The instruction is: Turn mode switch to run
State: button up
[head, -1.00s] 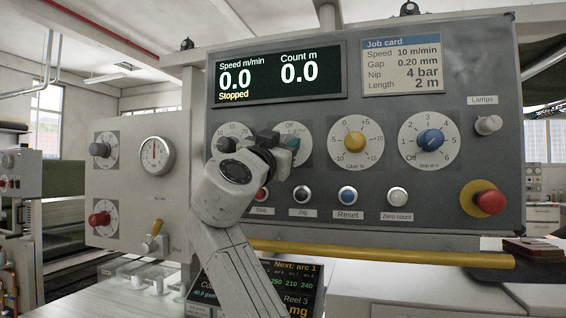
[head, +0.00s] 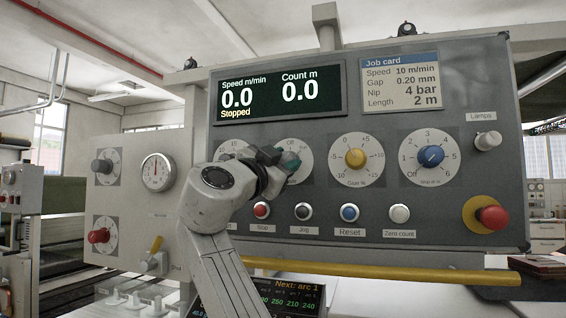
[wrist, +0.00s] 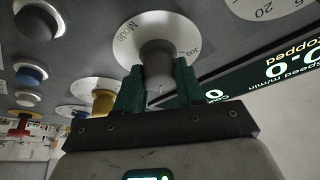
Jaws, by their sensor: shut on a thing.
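In the head view my gripper (head: 288,160) is in front of the dial (head: 303,163), whose "Off" mark shows at the top. The gripper hides the knob there, so I cannot tell which mark it points to. The display (head: 278,92) reads "Stopped", speed 0.0 and count 0.0.
A speed dial (head: 233,147) is partly behind my arm on the left. A yellow knob (head: 355,158) and a blue knob (head: 430,156) are to the right. Several push buttons, including the blue Reset (head: 349,212), sit below. A red emergency stop (head: 492,218) is at the lower right.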

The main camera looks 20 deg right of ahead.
jog(key=o, duration=1)
jog(key=shift+o, duration=0.2)
jog(key=shift+a, duration=0.1)
jog(key=b+v, duration=0.2)
jog(key=v, duration=0.8)
jog(key=shift+s+a, duration=0.25)
jog(key=shift+f, duration=0.1)
